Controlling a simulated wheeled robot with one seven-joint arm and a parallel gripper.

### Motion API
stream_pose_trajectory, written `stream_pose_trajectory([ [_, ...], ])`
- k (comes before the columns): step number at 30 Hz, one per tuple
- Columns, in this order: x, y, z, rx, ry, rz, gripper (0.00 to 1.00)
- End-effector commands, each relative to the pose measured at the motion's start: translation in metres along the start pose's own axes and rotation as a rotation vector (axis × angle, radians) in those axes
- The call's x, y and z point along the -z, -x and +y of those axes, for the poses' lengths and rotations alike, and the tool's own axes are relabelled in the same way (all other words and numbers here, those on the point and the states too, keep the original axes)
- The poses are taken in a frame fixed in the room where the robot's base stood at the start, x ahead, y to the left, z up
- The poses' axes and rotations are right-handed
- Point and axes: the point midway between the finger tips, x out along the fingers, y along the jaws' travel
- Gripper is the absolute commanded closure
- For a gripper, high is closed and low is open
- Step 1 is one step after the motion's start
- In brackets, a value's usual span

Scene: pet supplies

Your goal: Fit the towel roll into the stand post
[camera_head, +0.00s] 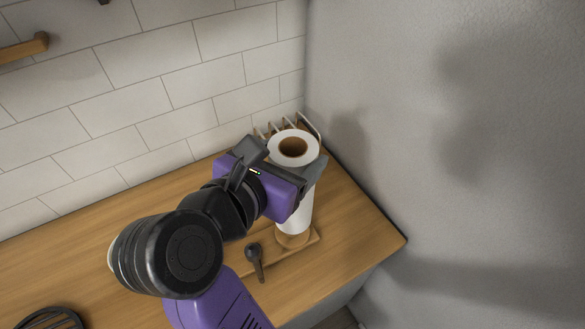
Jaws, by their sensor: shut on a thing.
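The white towel roll (298,213) is upright near the back right corner of the counter, its brown core opening facing up. My gripper (285,165) is shut on the upper part of the roll, with the purple hand at its near left side. A round wooden base (293,240), which looks like the stand's, shows directly below the roll. No post shows above or inside the core opening; any post is hidden by the roll. I cannot tell whether the roll's lower end touches the base or is slightly above it.
A flat wooden board (275,259) lies around the base, with a small dark-headed item (254,257) beside it. A light rack (312,127) stands behind the roll. Tiled and grey walls close the corner. The wooden counter (350,225) is clear at right.

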Motion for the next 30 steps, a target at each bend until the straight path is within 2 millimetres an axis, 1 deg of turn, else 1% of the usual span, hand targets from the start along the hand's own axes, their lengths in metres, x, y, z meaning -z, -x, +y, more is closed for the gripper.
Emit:
stream_pose_trajectory([
  [1, 0.006, -0.002, -0.001, 0.000, 0.004, 0.000, 0.96],
  [8, 0.023, -0.009, 0.000, 0.001, 0.003, -0.001, 0.96],
  [12, 0.042, -0.017, 0.000, 0.001, 0.004, -0.001, 0.96],
  [15, 0.052, -0.021, 0.000, -0.001, 0.002, -0.001, 0.96],
  [28, 0.059, -0.024, 0.000, -0.001, -0.001, -0.001, 0.96],
  [29, 0.058, -0.024, 0.000, -0.001, -0.001, -0.001, 0.23],
  [30, 0.057, -0.024, 0.000, -0.001, -0.001, -0.001, 0.15],
])
